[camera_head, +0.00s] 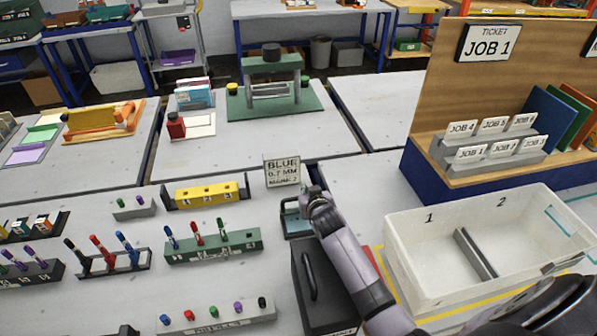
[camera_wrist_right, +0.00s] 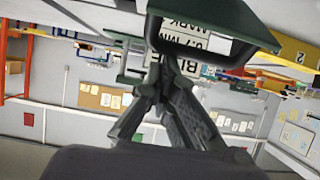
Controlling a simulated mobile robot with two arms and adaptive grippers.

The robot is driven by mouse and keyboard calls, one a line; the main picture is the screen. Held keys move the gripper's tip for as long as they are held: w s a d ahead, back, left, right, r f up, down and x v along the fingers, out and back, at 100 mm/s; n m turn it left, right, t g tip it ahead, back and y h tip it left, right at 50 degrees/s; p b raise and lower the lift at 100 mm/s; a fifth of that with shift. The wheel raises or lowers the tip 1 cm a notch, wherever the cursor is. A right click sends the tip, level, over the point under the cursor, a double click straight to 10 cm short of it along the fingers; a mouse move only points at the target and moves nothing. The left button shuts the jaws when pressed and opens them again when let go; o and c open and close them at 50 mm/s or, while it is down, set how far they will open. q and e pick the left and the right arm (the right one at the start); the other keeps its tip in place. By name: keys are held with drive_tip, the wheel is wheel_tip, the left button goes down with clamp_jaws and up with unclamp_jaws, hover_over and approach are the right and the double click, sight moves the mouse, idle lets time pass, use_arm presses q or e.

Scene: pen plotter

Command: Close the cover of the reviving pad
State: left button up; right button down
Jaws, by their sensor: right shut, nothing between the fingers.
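A small dark green box-like thing (camera_head: 293,224), which I take to be the reviving pad, stands on the grey table behind the black box. My right gripper (camera_head: 312,197) is at its right side and partly hides it, so its cover's angle cannot be read from the head. In the right wrist view a dark green slab (camera_wrist_right: 232,22) with a black rim lies close to the fingertips of my right gripper (camera_wrist_right: 157,62). The fingers are shut with nothing between them. I cannot tell whether they touch the slab. My left gripper is not in view.
A black box with a handle (camera_head: 318,290) stands below my right forearm. A white sign (camera_head: 282,170) stands behind the pad. A green pen rack (camera_head: 212,246) and a yellow block (camera_head: 205,194) are to the left. A white bin (camera_head: 425,284) stands to the right.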

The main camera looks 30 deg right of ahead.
drive_tip(key=shift+s+a+f, duration=0.1)
drive_tip(key=shift+s+f, duration=0.2)
drive_tip(key=shift+s, duration=0.15)
